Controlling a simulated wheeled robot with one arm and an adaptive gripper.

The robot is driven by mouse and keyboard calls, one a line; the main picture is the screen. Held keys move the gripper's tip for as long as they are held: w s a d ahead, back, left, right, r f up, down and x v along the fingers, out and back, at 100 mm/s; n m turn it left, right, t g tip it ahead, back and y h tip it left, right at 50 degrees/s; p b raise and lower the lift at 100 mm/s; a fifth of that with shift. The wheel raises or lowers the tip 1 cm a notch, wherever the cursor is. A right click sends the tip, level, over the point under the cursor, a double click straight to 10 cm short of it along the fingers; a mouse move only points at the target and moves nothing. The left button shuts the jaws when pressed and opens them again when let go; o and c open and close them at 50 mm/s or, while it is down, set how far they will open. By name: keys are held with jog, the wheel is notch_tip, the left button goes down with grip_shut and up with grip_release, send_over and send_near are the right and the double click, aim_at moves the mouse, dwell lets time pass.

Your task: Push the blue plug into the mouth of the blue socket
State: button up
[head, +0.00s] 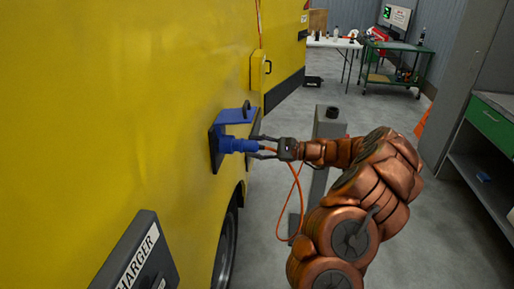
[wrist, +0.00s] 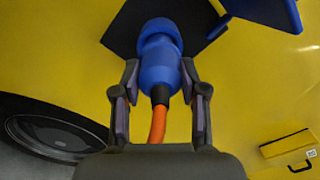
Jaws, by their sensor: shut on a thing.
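The blue plug (head: 243,146) is held in my gripper (head: 265,147), level with the blue socket (head: 216,142) on the yellow vehicle's side. In the wrist view the plug (wrist: 162,75) lies between my two fingers (wrist: 160,100), with the orange cable (wrist: 158,125) leaving its rear. The plug's front meets the socket area, with no gap visible in the head view. I cannot tell how deep it sits, since the socket mouth is hidden behind the plug. The blue flap (head: 236,116) above the socket stands open.
The yellow vehicle (head: 130,90) fills the left side. A charger box (head: 140,255) stands at the lower left. A grey post (head: 328,125) stands behind my arm. Tables and a green cart (head: 390,65) are at the back. A green workbench (head: 492,125) stands on the right.

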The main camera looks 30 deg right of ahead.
jog(key=shift+x, duration=0.9)
dwell(0.4)
jog(key=o, duration=1.4)
jog(key=shift+c, duration=0.2)
jog(key=v, duration=1.2)
